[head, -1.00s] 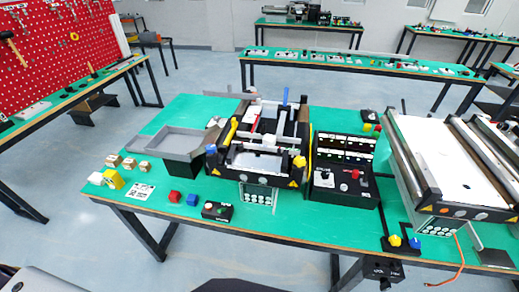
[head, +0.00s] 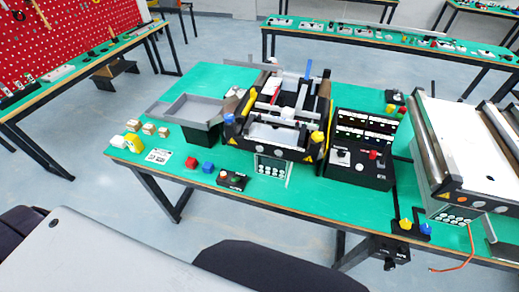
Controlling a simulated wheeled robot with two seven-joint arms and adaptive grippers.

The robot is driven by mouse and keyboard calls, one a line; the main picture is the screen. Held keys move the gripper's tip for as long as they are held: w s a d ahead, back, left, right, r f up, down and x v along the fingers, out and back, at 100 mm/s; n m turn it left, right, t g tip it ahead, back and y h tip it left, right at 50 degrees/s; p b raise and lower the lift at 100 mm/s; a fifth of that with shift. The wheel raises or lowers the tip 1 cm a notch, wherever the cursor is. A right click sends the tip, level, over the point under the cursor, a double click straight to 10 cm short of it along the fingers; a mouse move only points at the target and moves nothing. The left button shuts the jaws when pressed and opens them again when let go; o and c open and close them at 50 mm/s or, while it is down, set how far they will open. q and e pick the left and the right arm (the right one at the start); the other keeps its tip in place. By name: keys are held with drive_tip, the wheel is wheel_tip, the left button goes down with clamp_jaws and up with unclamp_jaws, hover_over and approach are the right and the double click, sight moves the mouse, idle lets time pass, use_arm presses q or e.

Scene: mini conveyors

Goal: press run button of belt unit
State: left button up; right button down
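The belt unit (head: 262,151) is a small black-framed mini conveyor on the green table, with yellow warning marks, a white panel and blue and yellow knobs. A small black button box (head: 232,183) lies at the table's front edge, in front and to the left of the unit. It carries a reddish button and a green button; its lettering is too small to read. A black control panel (head: 358,172) with a red knob and small displays stands right of the unit. Which button is run cannot be read. Neither gripper shows in the head view.
A grey tray (head: 165,108) stands left of the unit. A larger conveyor (head: 419,147) stands at right. My own body parts cover the lower left.

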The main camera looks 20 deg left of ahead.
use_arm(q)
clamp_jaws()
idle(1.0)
